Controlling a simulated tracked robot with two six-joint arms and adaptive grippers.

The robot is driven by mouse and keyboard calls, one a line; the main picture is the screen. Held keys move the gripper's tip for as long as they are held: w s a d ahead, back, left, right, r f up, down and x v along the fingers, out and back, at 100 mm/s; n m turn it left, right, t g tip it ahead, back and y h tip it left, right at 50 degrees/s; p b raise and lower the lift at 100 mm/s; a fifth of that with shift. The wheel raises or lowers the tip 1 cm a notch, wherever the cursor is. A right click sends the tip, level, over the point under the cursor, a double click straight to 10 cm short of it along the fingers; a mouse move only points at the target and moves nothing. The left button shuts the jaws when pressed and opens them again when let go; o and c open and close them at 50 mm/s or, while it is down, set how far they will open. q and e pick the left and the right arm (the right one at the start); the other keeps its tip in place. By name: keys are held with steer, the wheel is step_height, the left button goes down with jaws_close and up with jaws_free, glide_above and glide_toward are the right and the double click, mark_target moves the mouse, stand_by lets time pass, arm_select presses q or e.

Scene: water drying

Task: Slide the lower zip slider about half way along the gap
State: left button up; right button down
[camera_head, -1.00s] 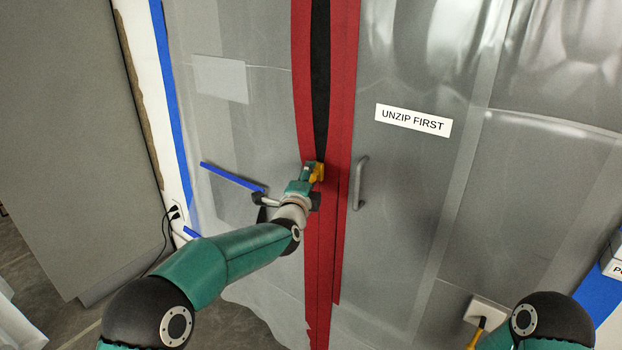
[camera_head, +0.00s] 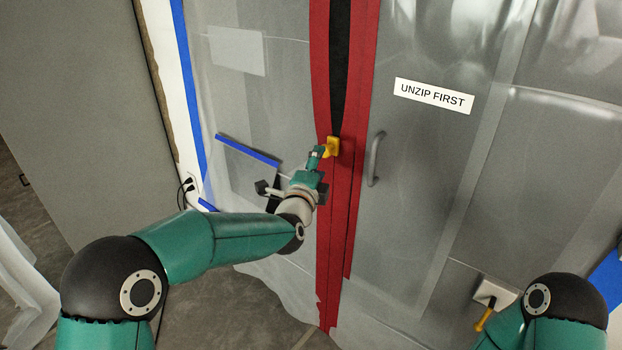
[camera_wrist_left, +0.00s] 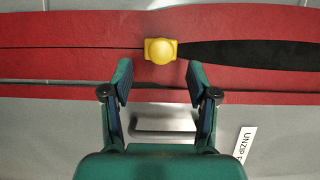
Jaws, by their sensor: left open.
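The yellow lower zip slider (camera_head: 333,146) sits at the bottom end of the dark open gap (camera_head: 339,70), between the red zip strips (camera_head: 361,110). It also shows in the left wrist view (camera_wrist_left: 160,50), with the dark gap (camera_wrist_left: 250,55) starting at its right side and a closed seam on its left. My left gripper (camera_head: 318,158) is just below and left of the slider. In the left wrist view my left gripper (camera_wrist_left: 160,78) is open, its two fingers apart, with the slider just beyond the fingertips and nothing held. My right gripper is not visible.
A grey handle (camera_head: 375,158) is on the plastic sheet right of the zip. A label reading UNZIP FIRST (camera_head: 433,96) is above it. A yellow-handled tool (camera_head: 485,318) hangs at a white plate (camera_head: 495,292) at lower right. Blue tape (camera_head: 247,150) marks the sheet at left.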

arm_select(q)
steer(key=v, duration=0.5)
steer(key=shift+s+a, duration=0.15)
steer(key=shift+s, duration=0.15)
